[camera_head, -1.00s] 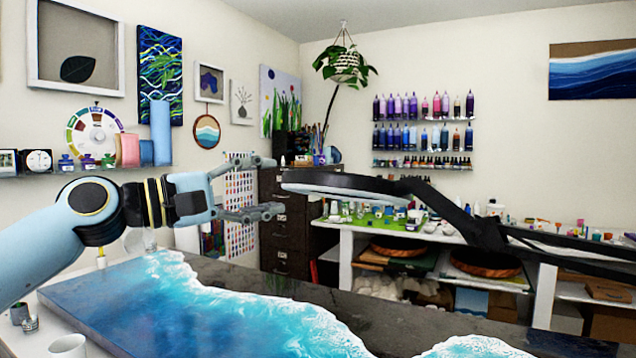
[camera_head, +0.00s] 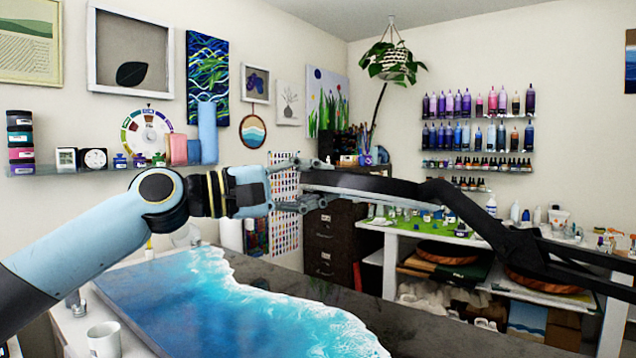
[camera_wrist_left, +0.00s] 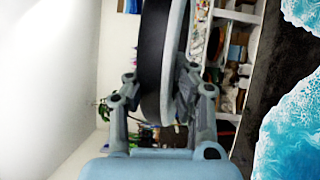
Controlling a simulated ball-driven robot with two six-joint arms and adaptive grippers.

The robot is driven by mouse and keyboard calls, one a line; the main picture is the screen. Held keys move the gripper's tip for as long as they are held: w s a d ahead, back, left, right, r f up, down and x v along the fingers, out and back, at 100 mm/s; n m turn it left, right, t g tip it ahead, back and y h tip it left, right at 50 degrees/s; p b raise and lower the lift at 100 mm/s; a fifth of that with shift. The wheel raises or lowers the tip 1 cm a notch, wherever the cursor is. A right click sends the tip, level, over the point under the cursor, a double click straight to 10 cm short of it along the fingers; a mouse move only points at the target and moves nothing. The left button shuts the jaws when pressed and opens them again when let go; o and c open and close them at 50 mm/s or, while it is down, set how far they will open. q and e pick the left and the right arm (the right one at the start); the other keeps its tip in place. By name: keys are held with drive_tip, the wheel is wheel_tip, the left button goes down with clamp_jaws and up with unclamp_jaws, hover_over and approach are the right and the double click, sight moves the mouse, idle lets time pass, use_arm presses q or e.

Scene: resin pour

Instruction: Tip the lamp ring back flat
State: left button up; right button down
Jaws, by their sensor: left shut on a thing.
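The lamp ring (camera_head: 365,185) shows almost edge-on in the head view, black on top with a pale underside. It sits near level, sloping slightly down to the right in the picture, on a black jointed lamp arm (camera_head: 465,208). My left gripper (camera_head: 309,182) is shut on the ring's left edge, one finger above and one below. In the left wrist view the ring (camera_wrist_left: 153,50) runs between the fingers of my left gripper (camera_wrist_left: 160,88), black on one side and pale on the other. The ring's far side is hidden. My right gripper is not in view.
A blue and white resin panel (camera_head: 215,300) lies on the table below the ring. A white mug (camera_head: 104,340) stands at its front left. A dark cabinet (camera_head: 332,240) and a cluttered white shelf unit (camera_head: 395,237) stand behind. The air above the panel is clear.

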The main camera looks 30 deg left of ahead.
use_arm(q)
clamp_jaws()
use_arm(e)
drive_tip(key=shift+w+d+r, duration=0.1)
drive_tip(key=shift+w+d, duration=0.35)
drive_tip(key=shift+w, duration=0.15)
